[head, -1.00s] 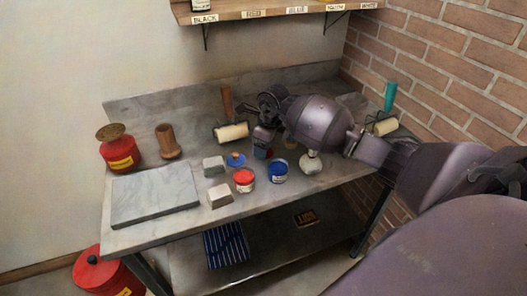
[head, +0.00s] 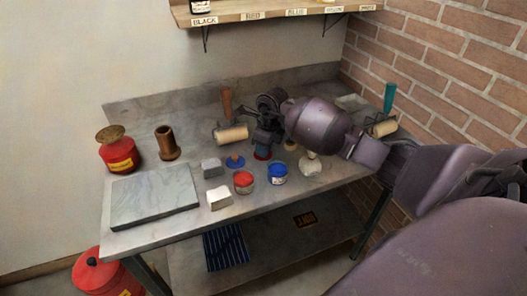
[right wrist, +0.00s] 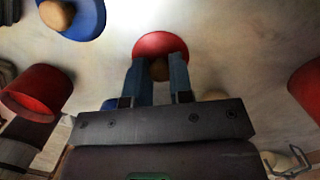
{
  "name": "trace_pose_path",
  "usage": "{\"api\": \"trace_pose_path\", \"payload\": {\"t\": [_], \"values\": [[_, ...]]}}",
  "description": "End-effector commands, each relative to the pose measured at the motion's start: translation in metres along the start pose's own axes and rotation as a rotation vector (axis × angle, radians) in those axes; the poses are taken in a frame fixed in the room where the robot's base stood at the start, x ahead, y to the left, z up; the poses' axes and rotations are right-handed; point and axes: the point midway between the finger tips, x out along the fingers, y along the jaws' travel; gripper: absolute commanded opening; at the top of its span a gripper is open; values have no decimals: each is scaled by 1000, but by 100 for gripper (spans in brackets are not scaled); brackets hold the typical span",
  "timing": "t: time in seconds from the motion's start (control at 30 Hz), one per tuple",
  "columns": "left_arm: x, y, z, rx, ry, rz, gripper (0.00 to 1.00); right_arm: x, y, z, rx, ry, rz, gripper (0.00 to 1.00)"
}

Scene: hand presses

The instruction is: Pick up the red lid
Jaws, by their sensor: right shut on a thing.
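The red lid (right wrist: 160,46) is round with a small wooden knob, and lies flat on the bench in the right wrist view. In the head view only a sliver of the red lid (head: 262,155) shows under my right gripper (head: 262,147). In the wrist view the two blue-grey fingers of my right gripper (right wrist: 159,72) stand on either side of the knob, shut on it. The fingers hide part of the lid's near side. My left gripper is out of view.
A blue lid (head: 235,161) lies left of the red lid. A red ink can (head: 243,182) and a blue ink can (head: 278,174) stand in front. A roller (head: 231,134) lies behind left. Grey blocks (head: 212,167) and a stone slab (head: 155,195) are further left.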

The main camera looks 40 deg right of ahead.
Motion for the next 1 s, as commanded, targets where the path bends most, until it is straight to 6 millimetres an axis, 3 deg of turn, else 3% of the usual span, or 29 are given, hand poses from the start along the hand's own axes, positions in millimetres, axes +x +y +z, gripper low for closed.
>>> {"api": "trace_pose_path", "payload": {"t": [0.13,0.27,0.8,1.0], "values": [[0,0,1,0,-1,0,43,2,1,-2,1,9,5,0],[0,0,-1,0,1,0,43,-11,1,0,-1,6,3,0],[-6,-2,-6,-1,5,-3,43,-141,0,21,-1,1,-2,0],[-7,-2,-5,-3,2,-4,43,-176,0,26,0,2,0,0]]}}
